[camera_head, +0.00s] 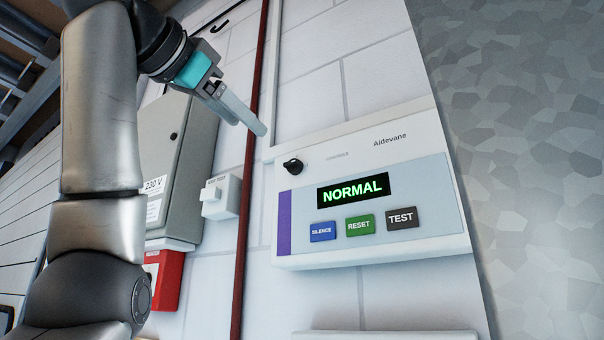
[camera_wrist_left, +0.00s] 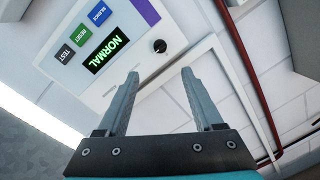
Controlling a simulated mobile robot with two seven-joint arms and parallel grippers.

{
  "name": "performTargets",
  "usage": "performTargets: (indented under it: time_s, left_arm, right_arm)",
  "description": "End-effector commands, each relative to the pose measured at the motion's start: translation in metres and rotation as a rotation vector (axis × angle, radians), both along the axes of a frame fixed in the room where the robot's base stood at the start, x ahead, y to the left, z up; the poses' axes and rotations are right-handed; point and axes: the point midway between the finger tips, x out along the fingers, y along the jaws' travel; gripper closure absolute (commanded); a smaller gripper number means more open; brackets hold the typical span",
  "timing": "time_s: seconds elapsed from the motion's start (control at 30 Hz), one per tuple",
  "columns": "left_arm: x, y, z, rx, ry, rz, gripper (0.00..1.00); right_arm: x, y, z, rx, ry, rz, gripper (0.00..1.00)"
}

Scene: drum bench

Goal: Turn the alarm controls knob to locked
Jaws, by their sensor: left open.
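The black alarm controls knob (camera_head: 293,165) sits at the upper left of the white alarm panel (camera_head: 428,128), near the faint controls label. The panel's display reads NORMAL. My left gripper (camera_head: 262,130) is above and left of the knob in the head view, apart from it. In the left wrist view the gripper (camera_wrist_left: 160,74) is open and empty. The knob (camera_wrist_left: 159,46) shows there just beyond the gap between the fingertips. The knob's pointer direction is too small to tell. My right gripper is in neither view.
Silence (camera_head: 322,231), reset (camera_head: 360,225) and test (camera_head: 401,219) buttons sit below the display. A red pipe (camera_head: 247,170) runs down the wall left of the panel. A grey electrical cabinet (camera_head: 185,150), a small white box (camera_head: 221,196) and a red box (camera_head: 166,280) are farther left.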

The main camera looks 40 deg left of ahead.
Motion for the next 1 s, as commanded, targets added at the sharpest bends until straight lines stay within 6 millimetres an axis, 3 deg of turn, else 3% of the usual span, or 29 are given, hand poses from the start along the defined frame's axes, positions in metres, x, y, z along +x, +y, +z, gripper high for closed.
performTargets:
  time_s: [0.33, 0.8, 1.0]
  left_arm:
    - [0.021, 0.002, 0.003, 0.003, 0.002, -0.004, 0.32]
    - [0.111, 0.022, 0.001, 0.000, 0.005, 0.000, 0.32]
    - [0.139, 0.027, 0.001, 0.000, 0.003, -0.001, 0.32]
  right_arm:
    - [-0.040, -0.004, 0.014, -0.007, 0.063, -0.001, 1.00]
    - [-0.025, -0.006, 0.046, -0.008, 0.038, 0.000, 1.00]
    - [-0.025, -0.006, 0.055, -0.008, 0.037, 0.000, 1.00]
